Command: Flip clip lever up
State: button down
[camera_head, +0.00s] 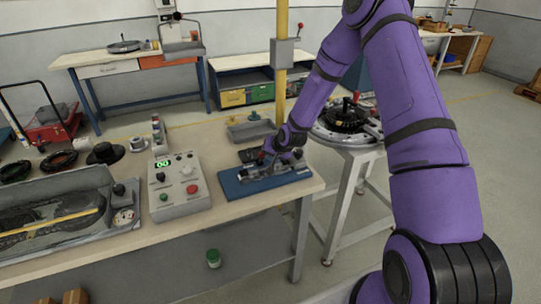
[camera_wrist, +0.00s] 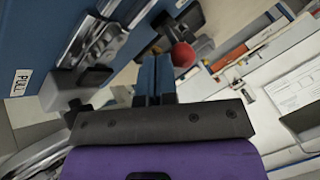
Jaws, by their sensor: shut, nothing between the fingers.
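The blue board (camera_head: 232,188) lies at the right end of the workbench. A metal clip mechanism (camera_head: 262,172) is mounted on it, partly hidden behind my gripper (camera_head: 268,156). In the wrist view the shiny metal clip (camera_wrist: 102,42) is at the upper left on the blue board (camera_wrist: 45,35), with a dark part (camera_wrist: 95,77) at its lower end. A red round knob (camera_wrist: 183,55) shows just right of the fingertips. My gripper (camera_wrist: 155,62) is shut and empty, close above the board. I cannot tell whether it touches the clip or which way the lever lies.
A control box (camera_head: 180,187) with a green display stands left of the board. A grey tray (camera_head: 250,130) and yellow post (camera_head: 281,60) are behind it. A round fixture on a stand (camera_head: 347,120) is to the right. A white "PULL" label (camera_wrist: 20,82) is on the board.

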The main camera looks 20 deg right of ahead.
jog(key=shift+w+r+g, duration=0.35)
jog(key=shift+w+g, duration=0.15)
jog(key=shift+g, duration=0.2)
dwell(0.4)
jog(key=shift+w+r+g, duration=0.15)
jog(key=shift+w+g, duration=0.15)
jog(key=shift+g, duration=0.45)
jog(key=shift+w+r+g, duration=0.1)
jog(key=shift+w+g, duration=0.15)
jog(key=shift+g, duration=0.5)
jog(key=shift+w+r, duration=0.2)
jog(key=shift+w, duration=0.35)
jog(key=shift+w+m+g, duration=0.3)
jog(key=shift+w+g, duration=0.15)
jog(key=shift+g, duration=0.25)
jog(key=shift+w, duration=0.5)
jog(key=shift+r, duration=0.3)
jog(key=shift+r, duration=0.6)
